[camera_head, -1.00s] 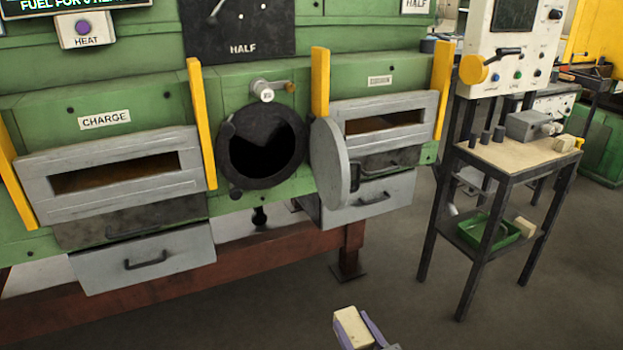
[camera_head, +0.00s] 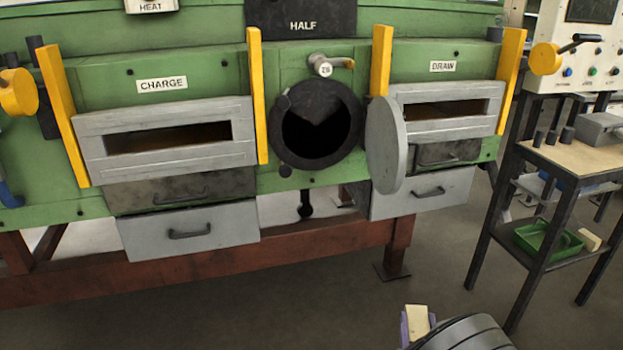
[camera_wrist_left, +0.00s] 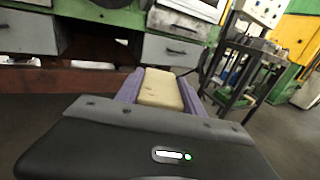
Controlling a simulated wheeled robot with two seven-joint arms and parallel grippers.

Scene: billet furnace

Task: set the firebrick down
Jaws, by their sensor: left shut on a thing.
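The firebrick (camera_head: 418,322) is a pale cream block near the bottom edge of the head view. My left gripper (camera_head: 406,324) has purple fingers and is shut on it, with part of my arm covering its right side. In the left wrist view the firebrick (camera_wrist_left: 160,90) sits lengthwise between the two purple fingers of the left gripper (camera_wrist_left: 160,88). It is held in the air above the dark floor, in front of the furnace and apart from any surface. My right gripper is not in view.
The green furnace has a charge door (camera_head: 165,137), an open round port (camera_head: 317,125) with its grey disc cover (camera_head: 385,145) swung aside, and a draw door (camera_head: 445,108). A table (camera_head: 575,156) stands at the right; its lower shelf holds a green tray (camera_head: 545,240) and a pale block (camera_head: 590,240).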

